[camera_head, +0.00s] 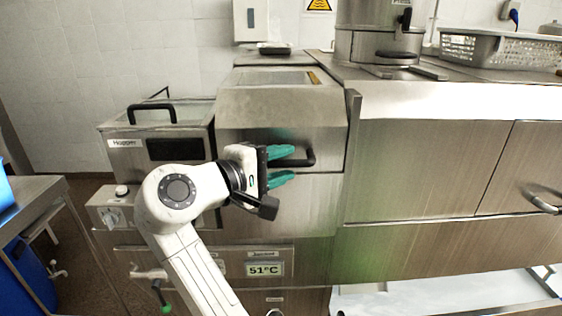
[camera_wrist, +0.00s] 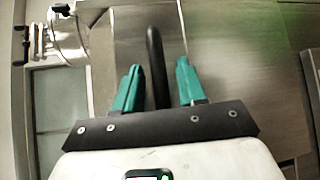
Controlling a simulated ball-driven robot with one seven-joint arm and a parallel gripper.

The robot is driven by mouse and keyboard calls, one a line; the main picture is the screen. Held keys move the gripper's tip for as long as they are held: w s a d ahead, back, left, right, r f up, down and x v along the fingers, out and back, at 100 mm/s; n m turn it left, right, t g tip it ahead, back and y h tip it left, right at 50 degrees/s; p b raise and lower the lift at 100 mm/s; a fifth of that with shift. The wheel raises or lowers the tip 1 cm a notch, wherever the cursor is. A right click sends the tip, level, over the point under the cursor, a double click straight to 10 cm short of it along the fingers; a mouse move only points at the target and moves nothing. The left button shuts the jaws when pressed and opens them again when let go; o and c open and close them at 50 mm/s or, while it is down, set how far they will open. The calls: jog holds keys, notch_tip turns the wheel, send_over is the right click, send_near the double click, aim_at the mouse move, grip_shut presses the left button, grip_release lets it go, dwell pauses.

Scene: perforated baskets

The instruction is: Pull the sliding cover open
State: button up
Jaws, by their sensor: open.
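The sliding cover (camera_head: 282,108) is a brushed-metal box front with a sloped top, left of centre in the head view. A dark bar handle (camera_head: 309,158) sits low on its front. My gripper (camera_head: 294,166) has green fingers and is open at this handle. In the wrist view the black handle (camera_wrist: 155,62) runs between the two green fingertips (camera_wrist: 158,75), with a gap visible on the right side. I cannot tell whether the left finger touches it. Part of the handle is hidden behind the upper finger in the head view.
A unit labelled Hopper (camera_head: 155,145) with a black-handled lid stands to the left. Metal cabinets (camera_head: 425,170) extend right. A grey perforated basket (camera_head: 500,47) and a metal cylinder (camera_head: 378,30) stand on the counter. A 51°C display (camera_head: 264,269) is below.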

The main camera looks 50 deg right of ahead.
jog(key=shift+d, duration=0.15)
jog(key=shift+c, duration=0.2)
grip_shut()
dwell(0.4)
